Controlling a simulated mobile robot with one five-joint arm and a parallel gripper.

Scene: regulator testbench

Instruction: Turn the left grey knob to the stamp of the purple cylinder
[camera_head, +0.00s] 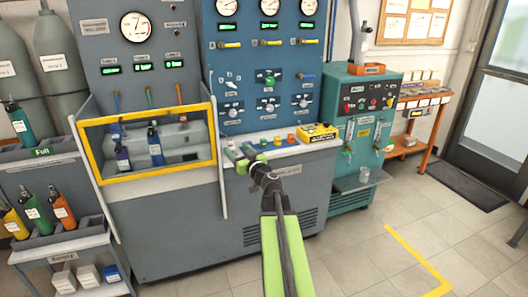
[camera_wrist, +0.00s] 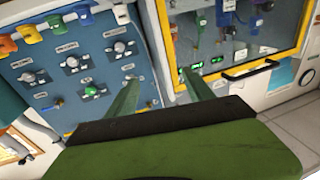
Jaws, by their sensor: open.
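The left grey knob (camera_head: 232,112) sits at the lower left of the blue panel, left of two other grey knobs. In the wrist view, which looks turned over, it is the rightmost of the row (camera_wrist: 120,46). The stamps around it are too small to read.
A green knob (camera_head: 268,79) is above the grey ones. Several coloured parts and a yellow box (camera_head: 318,132) lie on the ledge under the panel. The yellow frame (camera_head: 146,174) of the bay stands out left of my gripper. The floor (camera_head: 358,250) at right is clear.

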